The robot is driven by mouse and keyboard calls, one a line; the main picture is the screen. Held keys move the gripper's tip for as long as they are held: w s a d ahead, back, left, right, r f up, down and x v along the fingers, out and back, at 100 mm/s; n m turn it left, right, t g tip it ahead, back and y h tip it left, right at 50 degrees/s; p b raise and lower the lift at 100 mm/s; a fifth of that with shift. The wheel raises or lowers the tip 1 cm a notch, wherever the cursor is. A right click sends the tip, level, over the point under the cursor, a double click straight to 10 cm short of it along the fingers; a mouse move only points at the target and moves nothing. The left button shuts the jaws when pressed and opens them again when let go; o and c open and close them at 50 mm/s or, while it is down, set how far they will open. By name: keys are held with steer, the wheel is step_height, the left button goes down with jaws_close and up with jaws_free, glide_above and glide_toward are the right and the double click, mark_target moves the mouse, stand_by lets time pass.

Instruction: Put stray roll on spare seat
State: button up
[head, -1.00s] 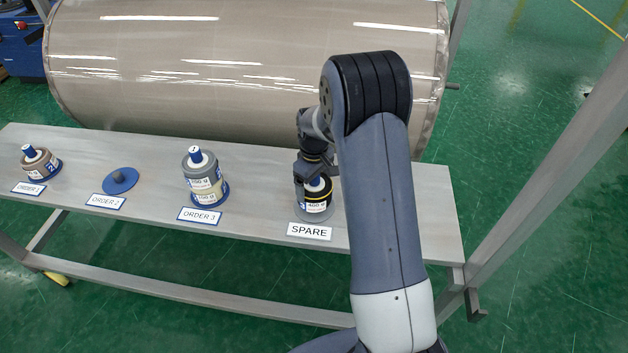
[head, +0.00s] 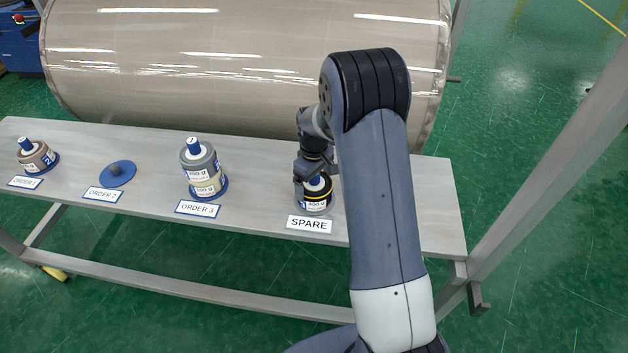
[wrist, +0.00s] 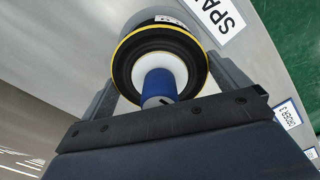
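The stray roll, a black-topped roll (head: 317,195) with a yellow rim, a "400 g" label and a blue core, is over the grey spare seat behind the SPARE card (head: 309,224). In the wrist view the roll (wrist: 125,72) is upright between the fingers, its white and blue core facing the camera. My gripper (head: 312,178) points down on it. In the wrist view my gripper (wrist: 160,80) has a finger against each side, with no clear gap. The roll and fingers hide most of the seat, so contact underneath cannot be told.
Order 3 (head: 203,182) carries stacked rolls. The order 2 seat (head: 118,174) is an empty blue disc. Order 1 (head: 37,160) carries a brown roll. A large wrapped cylinder (head: 200,65) lies close behind the bench (head: 420,205). Bench right of my arm is clear.

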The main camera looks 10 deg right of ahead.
steer(key=shift+o, duration=0.3)
step_height(320, 180, up, 11)
steer(key=shift+f+b, duration=0.1)
steer(key=shift+b, duration=0.45)
step_height(320, 180, down, 10)
steer(key=shift+f+p, duration=0.25)
steer(key=shift+p, duration=0.35)
steer(key=shift+r+p, duration=0.85)
steer(key=shift+r, duration=0.05)
steer(key=shift+r+p, duration=0.45)
steer(key=shift+r, duration=0.25)
